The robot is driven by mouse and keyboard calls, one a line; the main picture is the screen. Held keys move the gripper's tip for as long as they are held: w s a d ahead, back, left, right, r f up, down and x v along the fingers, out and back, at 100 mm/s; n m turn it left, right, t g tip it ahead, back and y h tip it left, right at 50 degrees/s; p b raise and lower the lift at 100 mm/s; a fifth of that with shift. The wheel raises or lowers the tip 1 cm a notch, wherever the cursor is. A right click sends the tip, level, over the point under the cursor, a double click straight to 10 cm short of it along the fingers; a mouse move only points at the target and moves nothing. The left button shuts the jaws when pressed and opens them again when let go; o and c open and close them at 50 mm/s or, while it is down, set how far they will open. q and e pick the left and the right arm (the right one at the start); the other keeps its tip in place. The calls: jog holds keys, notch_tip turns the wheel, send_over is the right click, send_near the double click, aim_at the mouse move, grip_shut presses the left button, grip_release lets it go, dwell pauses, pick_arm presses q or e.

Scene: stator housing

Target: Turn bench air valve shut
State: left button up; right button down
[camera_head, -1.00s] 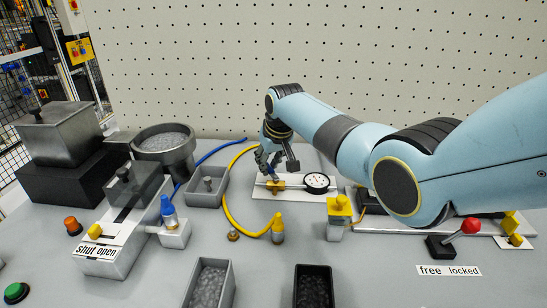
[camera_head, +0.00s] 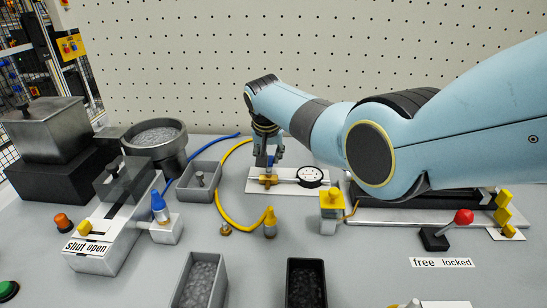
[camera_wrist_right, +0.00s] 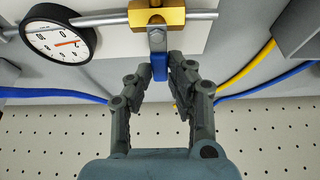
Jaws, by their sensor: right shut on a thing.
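The bench air valve has a brass body (camera_head: 267,181) on a thin metal pipe, mounted on a white plate (camera_head: 290,190) near the pegboard. In the right wrist view the brass body (camera_wrist_right: 157,16) is at the top. Its blue lever (camera_wrist_right: 159,66) sticks out square to the pipe, toward my gripper. My right gripper (camera_wrist_right: 162,72) has its fingertips on either side of the lever and is shut on it. In the head view my right gripper (camera_head: 268,158) points down just above the valve body. My left gripper is not in view.
A dial gauge (camera_head: 310,177) sits right beside the valve, also in the wrist view (camera_wrist_right: 58,34). A yellow hose (camera_head: 222,195) and a grey bin (camera_head: 201,182) lie to the left. A yellow-topped block (camera_head: 332,208) stands front right.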

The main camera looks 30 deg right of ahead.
aim_at(268, 172)
dwell(0.3)
jog(key=c, duration=1.2)
grip_release()
jog(key=shift+c, duration=0.2)
jog(key=v, duration=1.2)
jog(key=shift+f, duration=0.1)
